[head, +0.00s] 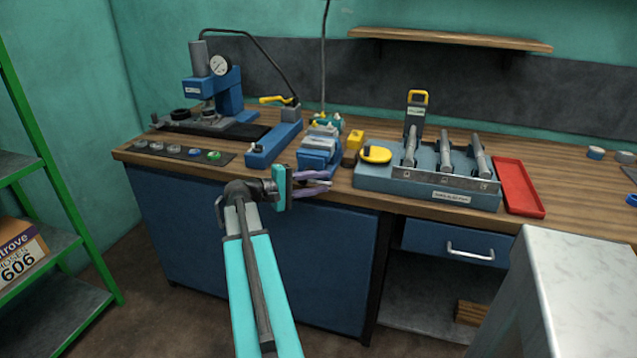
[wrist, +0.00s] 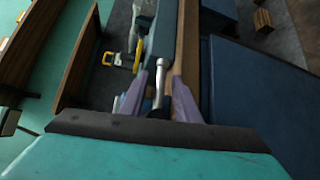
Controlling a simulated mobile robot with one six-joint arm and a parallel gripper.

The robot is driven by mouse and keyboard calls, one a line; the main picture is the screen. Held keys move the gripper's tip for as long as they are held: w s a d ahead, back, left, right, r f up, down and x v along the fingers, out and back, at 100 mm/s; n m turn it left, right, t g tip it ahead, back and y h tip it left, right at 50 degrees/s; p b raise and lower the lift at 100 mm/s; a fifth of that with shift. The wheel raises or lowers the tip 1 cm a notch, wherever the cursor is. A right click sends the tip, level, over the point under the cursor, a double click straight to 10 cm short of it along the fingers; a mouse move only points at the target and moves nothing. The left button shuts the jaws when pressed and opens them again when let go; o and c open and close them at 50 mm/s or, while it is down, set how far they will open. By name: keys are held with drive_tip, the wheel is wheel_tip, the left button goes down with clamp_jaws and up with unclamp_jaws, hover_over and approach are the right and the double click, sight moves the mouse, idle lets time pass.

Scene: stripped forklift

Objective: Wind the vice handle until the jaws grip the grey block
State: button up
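The blue vice (head: 314,159) stands near the bench's front edge in the head view. A light grey piece (head: 322,141) shows at its top, probably the block between the jaws; whether the jaws touch it is too small to tell. My gripper (head: 328,181) is at the front of the vice, pointing right, with its purple fingers apart. In the wrist view a silver rod (wrist: 160,80), which looks like the vice handle, stands between the fingers of my gripper (wrist: 161,76). Space shows on both sides of it. In the head view the fingers mostly hide the handle.
A blue press (head: 225,92) with a dial stands at the back left. Yellow items (head: 375,154) and a blue rack (head: 374,178) holding silver tools lie right of the vice, with a red tray (head: 519,187) beyond. A pale box-shaped surface (head: 575,265) is at the lower right.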

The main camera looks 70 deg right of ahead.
clamp_jaws()
drive_tip(key=shift+w+f, duration=0.1)
drive_tip(key=shift+w, duration=0.05)
idle(0.4)
